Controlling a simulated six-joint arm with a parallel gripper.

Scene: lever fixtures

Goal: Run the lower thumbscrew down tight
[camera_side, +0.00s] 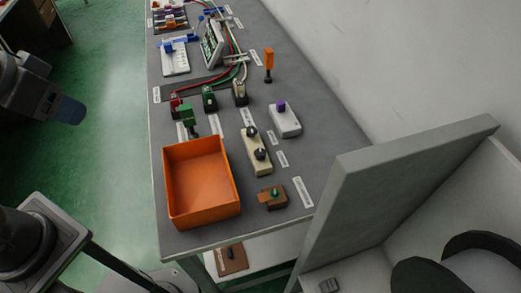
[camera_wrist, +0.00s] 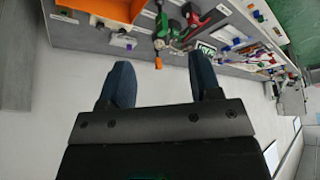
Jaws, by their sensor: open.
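A beige block (camera_side: 254,150) on the grey bench carries two black knobs that look like thumbscrews. The upper knob (camera_side: 251,131) and the lower knob (camera_side: 260,154) stand one behind the other. How far either is screwed down is too small to tell. My gripper (camera_side: 68,112) is at the left edge of the side view, off the bench over the green floor, well away from the block. In the wrist view my gripper (camera_wrist: 161,82) has its two blue fingers wide apart with nothing between them. I cannot make out the thumbscrews clearly in the wrist view.
An orange bin (camera_side: 202,180) stands left of the block. A brown block with a green knob (camera_side: 273,195) is in front, and a white block with a purple knob (camera_side: 284,121) is behind right. Upright connectors, cables and an orange-handled post (camera_side: 268,64) stand farther back.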

